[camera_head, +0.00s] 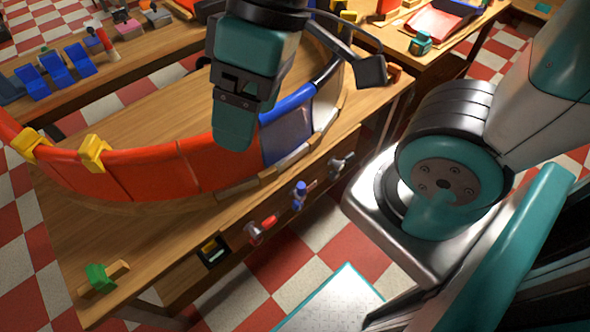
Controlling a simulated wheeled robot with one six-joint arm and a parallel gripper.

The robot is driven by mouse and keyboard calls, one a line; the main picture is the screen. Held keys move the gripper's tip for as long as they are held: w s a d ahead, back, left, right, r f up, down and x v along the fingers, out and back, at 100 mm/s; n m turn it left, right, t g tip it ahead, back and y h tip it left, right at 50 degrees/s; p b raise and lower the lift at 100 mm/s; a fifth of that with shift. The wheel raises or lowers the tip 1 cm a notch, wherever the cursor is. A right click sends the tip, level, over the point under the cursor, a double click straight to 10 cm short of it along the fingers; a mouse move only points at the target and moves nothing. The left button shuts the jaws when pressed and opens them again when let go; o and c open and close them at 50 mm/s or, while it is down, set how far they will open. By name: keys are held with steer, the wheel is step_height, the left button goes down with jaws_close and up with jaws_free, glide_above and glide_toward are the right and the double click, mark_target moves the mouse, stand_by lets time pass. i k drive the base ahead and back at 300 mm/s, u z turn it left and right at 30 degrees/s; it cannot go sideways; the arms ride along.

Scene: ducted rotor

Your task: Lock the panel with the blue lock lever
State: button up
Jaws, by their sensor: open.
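A curved ducted ring stands on a wooden table, with several orange-red panels (150,172) and one blue panel (287,130). A small blue-handled lever (299,194) is on the table's front side, below the ring and right of a red-handled one. I cannot tell its exact position or whether it is locked. My gripper (234,132) is open and hangs in front of the ring, just left of the blue panel, above and left of the blue lever. It hides part of the ring wall. No object shows between its fingers.
A red-handled lever (262,230) and a grey one (341,164) flank the blue one. Yellow clamps (95,153) grip the ring's rim at left. A green-handled piece (100,277) lies on the table's front left corner. Checkered floor is open in front.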

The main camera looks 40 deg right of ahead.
mark_target(299, 191)
steer(key=z, duration=0.55)
steer(key=k, duration=0.85)
